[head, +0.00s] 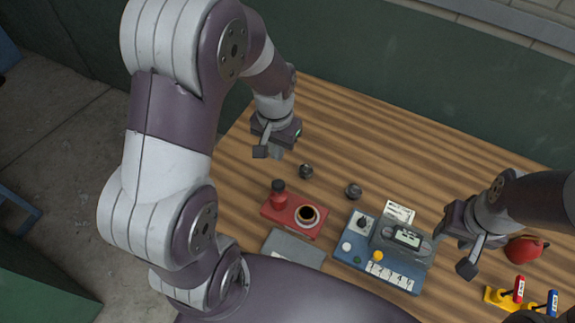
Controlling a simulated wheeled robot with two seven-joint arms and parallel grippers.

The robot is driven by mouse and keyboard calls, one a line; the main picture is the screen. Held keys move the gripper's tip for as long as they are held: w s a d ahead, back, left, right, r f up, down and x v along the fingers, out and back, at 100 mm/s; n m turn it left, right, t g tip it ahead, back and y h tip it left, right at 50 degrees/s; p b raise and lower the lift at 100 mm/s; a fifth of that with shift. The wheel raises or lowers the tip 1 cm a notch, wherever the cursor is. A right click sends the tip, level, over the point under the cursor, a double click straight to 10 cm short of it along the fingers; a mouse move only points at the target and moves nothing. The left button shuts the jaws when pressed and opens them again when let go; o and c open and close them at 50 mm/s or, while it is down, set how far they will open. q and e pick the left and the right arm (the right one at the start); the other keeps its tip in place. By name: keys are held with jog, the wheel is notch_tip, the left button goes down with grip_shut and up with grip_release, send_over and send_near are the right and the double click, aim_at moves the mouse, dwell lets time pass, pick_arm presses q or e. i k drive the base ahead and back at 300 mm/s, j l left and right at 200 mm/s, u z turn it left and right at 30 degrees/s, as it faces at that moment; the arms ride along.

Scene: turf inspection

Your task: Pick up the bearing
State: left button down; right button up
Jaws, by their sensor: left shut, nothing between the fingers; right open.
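Two small dark round metal pieces lie on the striped wooden table (420,140). One dark piece (306,171) is nearer my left gripper, and the other dark piece (353,190) lies to its right and closer to the front. Either looks like it could be the bearing; they are too small to tell apart. My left gripper (268,152) is shut and empty above the table's left part, to the left of the nearer piece and apart from it. My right gripper (455,248) is open and empty at the right, beside the blue device.
A grey panel (292,247) and a blue device (395,271) with a display lie in front. A red round object (524,249) and yellow-based items (498,299) are at right. The back is clear.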

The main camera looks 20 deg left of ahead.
aim_at(307, 214)
jog(key=j+z, duration=0.2)
jog(key=j, duration=0.15)
jog(key=k+j+z, duration=0.2)
jog(key=j, duration=0.15)
jog(key=j+z, duration=0.15)
jog(key=j, duration=0.2)
jog(key=k+j+z, duration=0.2)
jog(key=j, duration=0.1)
